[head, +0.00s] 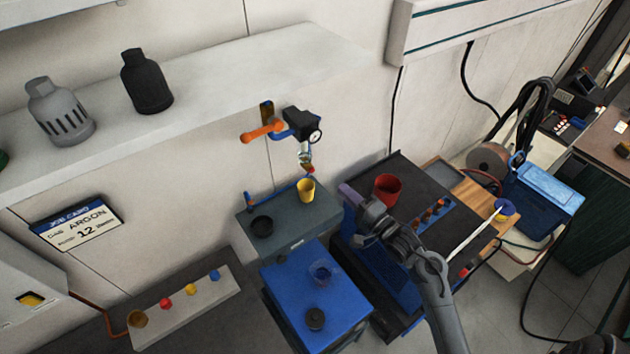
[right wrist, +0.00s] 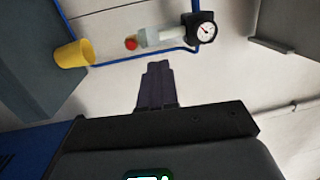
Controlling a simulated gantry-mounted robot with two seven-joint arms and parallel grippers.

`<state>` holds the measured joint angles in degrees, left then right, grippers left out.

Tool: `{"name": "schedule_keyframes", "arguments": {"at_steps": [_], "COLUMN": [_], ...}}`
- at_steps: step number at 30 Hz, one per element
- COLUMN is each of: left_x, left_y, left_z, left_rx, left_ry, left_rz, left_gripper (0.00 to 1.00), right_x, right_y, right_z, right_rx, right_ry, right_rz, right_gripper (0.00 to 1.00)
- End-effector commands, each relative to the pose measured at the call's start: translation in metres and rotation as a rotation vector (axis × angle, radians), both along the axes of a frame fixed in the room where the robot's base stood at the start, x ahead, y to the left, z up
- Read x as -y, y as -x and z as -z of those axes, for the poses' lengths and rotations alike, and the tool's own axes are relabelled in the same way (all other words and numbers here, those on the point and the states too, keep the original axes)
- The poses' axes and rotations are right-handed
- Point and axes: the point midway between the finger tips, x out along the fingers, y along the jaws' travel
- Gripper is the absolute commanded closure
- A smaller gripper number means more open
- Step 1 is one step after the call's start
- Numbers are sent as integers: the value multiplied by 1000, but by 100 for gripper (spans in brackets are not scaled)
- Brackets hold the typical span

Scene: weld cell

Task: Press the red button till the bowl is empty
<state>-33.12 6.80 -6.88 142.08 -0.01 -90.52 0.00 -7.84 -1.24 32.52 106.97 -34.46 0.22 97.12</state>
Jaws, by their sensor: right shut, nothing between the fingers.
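A small red button (head: 165,303) sits on a pale strip at the lower left, in a row with yellow and blue ones. A brown bowl-like cup (head: 137,318) stands at the strip's near end. A dark round bowl (head: 262,226) stands on the grey box; I cannot tell what either holds. My right gripper (head: 347,191) is shut and empty, right of the yellow cup and far from the red button. In the right wrist view its shut fingers (right wrist: 157,72) point towards the wall pipe and gauge. My left gripper is not in view.
A yellow cup (head: 306,190) stands on the grey box (head: 290,240) below a gauge (head: 315,136) and valve. A red cup (head: 388,184) stands on the dark bench to the right. A blue table (head: 340,300) holds a clear cup (head: 321,272) and a dark round piece (head: 315,318).

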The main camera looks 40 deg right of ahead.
Motion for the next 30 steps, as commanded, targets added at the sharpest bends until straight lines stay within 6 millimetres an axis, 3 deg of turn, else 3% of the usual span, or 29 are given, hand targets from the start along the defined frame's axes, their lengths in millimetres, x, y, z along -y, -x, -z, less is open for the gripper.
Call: {"name": "schedule_keyframes", "arguments": {"at_steps": [1,9,15,30], "left_x": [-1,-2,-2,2], "left_y": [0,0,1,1], "left_z": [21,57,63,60], "left_rx": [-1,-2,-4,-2], "left_ry": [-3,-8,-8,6], "left_rz": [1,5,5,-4], "left_gripper": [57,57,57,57], "right_x": [1,5,5,5], "right_y": [6,23,26,19], "right_z": [18,55,66,64], "right_rx": [16,27,18,17], "right_ry": [-2,-13,-18,-18], "right_rz": [4,25,30,30], "right_gripper": [100,100,100,100]}}
